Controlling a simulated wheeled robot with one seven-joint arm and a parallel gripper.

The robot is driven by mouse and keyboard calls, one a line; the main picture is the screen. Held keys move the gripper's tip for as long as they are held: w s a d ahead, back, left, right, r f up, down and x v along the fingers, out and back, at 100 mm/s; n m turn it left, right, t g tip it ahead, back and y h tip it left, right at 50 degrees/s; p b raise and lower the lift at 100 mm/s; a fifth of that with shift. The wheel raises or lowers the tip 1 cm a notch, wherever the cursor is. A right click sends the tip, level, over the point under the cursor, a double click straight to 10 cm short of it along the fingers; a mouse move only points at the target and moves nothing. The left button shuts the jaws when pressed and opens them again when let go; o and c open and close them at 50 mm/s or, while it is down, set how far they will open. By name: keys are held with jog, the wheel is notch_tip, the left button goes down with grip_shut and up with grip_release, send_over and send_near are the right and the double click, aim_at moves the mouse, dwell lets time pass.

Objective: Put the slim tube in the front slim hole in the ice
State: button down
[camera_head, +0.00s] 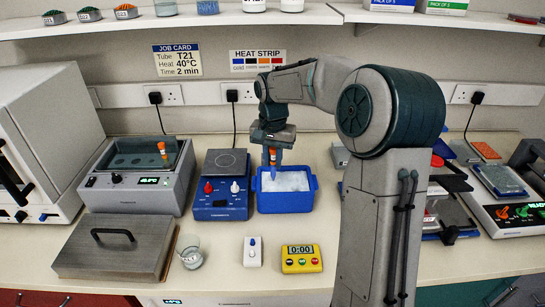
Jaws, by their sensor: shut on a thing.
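My gripper (272,162) points down above the left part of the blue ice tray (287,208). It is shut on a slim tube with an orange cap (272,154), which is held roughly upright. The tube's lower part is hard to make out against the jaws and the tray's back edge. White ice (290,181) fills the tray. The holes in the ice are too small to tell at this size, and I cannot tell whether the tube tip touches the ice.
A blue mixer with red and white knobs (221,207) stands left of the tray. A grey water bath (140,198) holding an orange-capped tube (163,149) is farther left. A yellow timer (301,259), a white remote (252,251) and a glass beaker (191,257) stand in front.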

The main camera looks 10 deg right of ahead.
aim_at(273, 176)
jog(key=shift+f+b, duration=1.95)
jog(key=shift+f, duration=1)
jog(key=c, duration=1.2)
grip_release()
jog(key=shift+c, duration=0.2)
notch_tip(273, 176, up, 14)
jog(key=shift+f, duration=0.1)
